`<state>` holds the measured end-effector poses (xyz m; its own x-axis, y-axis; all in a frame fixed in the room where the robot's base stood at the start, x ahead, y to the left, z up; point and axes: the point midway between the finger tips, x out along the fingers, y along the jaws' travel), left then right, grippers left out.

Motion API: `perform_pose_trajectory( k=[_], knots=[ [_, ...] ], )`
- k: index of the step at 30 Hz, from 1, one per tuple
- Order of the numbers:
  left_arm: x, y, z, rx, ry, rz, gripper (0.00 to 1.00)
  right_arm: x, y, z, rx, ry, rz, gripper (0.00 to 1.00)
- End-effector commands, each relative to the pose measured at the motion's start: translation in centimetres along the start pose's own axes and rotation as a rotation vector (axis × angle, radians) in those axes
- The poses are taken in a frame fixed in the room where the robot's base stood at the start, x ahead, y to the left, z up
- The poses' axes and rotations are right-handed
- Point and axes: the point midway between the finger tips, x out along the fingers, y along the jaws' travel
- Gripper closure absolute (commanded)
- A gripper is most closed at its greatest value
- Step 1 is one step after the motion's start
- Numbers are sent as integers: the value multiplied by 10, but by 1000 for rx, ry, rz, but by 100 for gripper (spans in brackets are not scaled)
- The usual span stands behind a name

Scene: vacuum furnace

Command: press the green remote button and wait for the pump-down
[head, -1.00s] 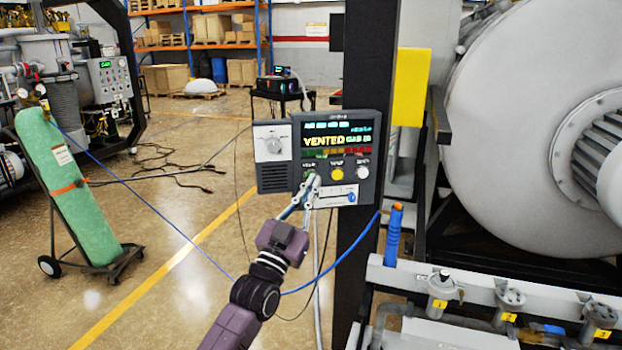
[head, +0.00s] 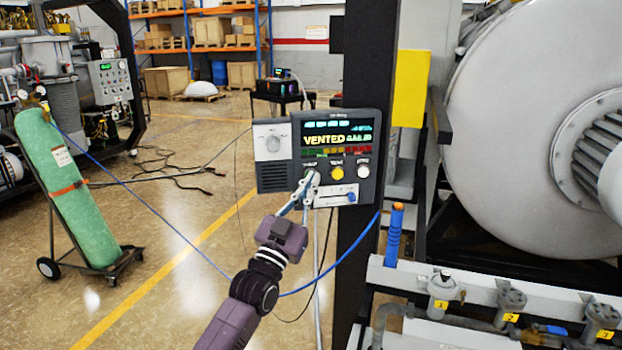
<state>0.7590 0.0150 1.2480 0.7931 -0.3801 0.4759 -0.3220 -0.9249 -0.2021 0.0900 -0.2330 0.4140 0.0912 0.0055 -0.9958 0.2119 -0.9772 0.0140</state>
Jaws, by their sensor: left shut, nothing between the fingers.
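The remote control box (head: 352,190) hangs on a dark post, and its display (head: 338,139) reads "VENTED" in yellow letters. A yellow button (head: 337,173) and a white button (head: 363,171) show in the row below the display. The left end of that row, where the green button sits, is largely covered by my left gripper (head: 311,180). The left gripper is shut and empty, with its tips at the panel face; I cannot tell whether they touch or press the button. My right gripper is not in view.
A blue hose (head: 340,264) crosses below the box. The dark post (head: 366,100) stands behind it. A large pale chamber door (head: 500,120) and a rail with numbered valves (head: 441,288) lie right. A green cylinder (head: 66,190) on a cart stands left on open floor.

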Motion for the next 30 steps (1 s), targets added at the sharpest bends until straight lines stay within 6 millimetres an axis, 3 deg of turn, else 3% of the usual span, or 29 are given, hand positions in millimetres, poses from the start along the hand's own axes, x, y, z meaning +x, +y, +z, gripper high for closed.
perform_pose_trajectory(
  k=[16,30],
  knots=[
    [2,-2,1,0,0,0,100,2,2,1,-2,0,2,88],
    [-9,6,-7,-1,0,-1,100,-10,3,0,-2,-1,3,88]
  ],
)
